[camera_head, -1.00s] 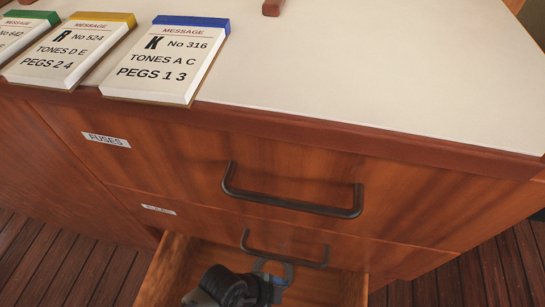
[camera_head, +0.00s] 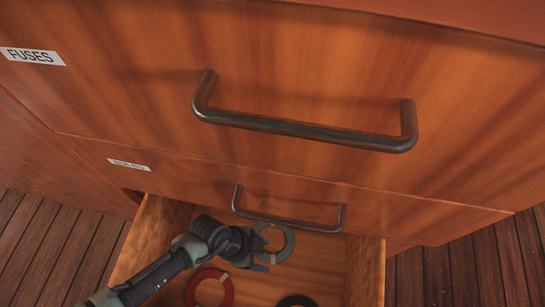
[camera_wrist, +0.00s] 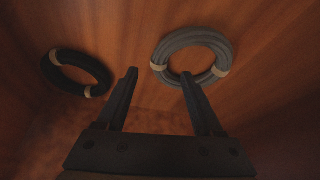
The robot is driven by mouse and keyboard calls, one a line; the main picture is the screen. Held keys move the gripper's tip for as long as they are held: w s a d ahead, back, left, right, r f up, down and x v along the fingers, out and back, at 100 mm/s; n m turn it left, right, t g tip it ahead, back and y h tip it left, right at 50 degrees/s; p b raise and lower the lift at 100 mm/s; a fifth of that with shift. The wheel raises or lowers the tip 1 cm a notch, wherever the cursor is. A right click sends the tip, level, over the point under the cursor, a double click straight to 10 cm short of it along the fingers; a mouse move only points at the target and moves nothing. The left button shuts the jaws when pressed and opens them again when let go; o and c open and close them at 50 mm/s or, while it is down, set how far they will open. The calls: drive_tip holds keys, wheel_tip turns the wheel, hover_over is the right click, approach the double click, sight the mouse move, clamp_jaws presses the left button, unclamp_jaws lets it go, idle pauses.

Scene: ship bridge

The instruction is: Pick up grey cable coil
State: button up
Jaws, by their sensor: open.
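The grey cable coil (camera_head: 290,243) lies in the open lower drawer (camera_head: 365,275), near its back, under the drawer-front handle above. It is a ring with pale ties. In the wrist view the grey coil (camera_wrist: 224,50) is at the upper right. My gripper (camera_head: 265,252) is beside the coil's left side in the head view. In the wrist view my gripper (camera_wrist: 159,76) is open with nothing between its fingers. The right fingertip overlaps the coil's lower left edge; I cannot tell whether it touches.
A red coil (camera_head: 194,291) and a black coil (camera_head: 297,300) lie in the same drawer; the black coil (camera_wrist: 58,74) also shows in the wrist view. A dark handle (camera_head: 305,129) juts from the closed FUSES drawer above.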

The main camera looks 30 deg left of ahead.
sight(271, 257)
drive_tip(key=b+x, duration=0.4)
drive_tip(key=x, duration=0.1)
drive_tip(key=shift+f, duration=0.1)
clamp_jaws()
drive_tip(key=shift+w, duration=0.1)
idle(0.3)
